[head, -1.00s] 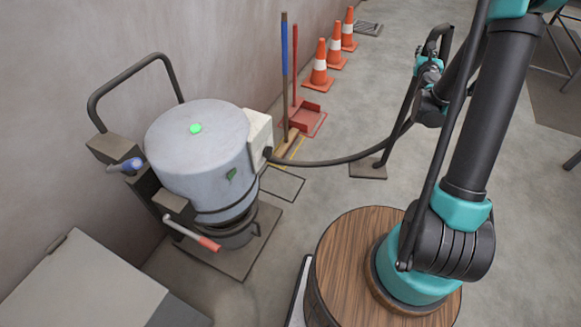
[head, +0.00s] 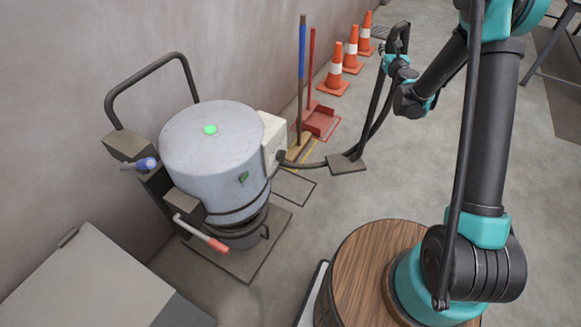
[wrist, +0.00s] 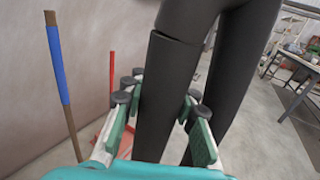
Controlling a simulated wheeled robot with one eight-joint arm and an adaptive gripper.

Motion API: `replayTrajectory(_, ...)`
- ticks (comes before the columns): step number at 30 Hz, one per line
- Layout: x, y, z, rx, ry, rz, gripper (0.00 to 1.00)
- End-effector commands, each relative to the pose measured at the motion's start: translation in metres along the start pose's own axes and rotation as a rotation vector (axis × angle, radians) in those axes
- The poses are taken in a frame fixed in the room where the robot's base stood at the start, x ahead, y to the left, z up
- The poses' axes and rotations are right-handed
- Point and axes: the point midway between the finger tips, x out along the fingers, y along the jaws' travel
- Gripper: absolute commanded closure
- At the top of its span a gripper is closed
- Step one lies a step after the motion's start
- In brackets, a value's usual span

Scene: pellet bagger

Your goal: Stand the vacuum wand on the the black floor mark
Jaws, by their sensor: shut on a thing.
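The vacuum wand (head: 371,112) is a dark tube with a curved top and a flat brown-grey foot. My gripper (head: 399,70) is shut on its upper tube; the wrist view shows the jaws (wrist: 160,105) on both sides of the tube. The wand leans slightly, its foot low by the floor; I cannot tell whether it touches. The black floor mark (head: 310,194) is an empty rectangular outline beside the vacuum drum. The foot is beyond it, to the upper right, and apart from it.
The grey vacuum (head: 210,155) stands by the wall, joined to the wand by a dark hose (head: 305,166). A blue-handled broom (head: 302,60) and red dustpan (head: 319,120) stand behind the mark, with several cones (head: 334,75) beyond.

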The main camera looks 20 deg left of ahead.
Motion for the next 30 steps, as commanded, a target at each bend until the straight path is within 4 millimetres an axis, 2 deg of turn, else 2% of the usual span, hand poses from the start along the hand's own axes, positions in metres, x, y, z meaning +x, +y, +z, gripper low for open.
replayTrajectory(1,0.01,0.025,-0.003,0.0,0.001,0.037,1.0)
replayTrajectory(6,0.034,0.1,-0.013,0.0,0.002,0.147,1.0)
replayTrajectory(15,0.056,0.223,-0.029,0.0,0.007,0.32,1.0)
replayTrajectory(21,0.059,0.282,-0.037,0.0,0.009,0.399,1.0)
replayTrajectory(24,0.059,0.303,-0.04,0.0,0.01,0.427,1.0)
replayTrajectory(30,0.059,0.326,-0.043,-0.001,0.011,0.458,1.0)
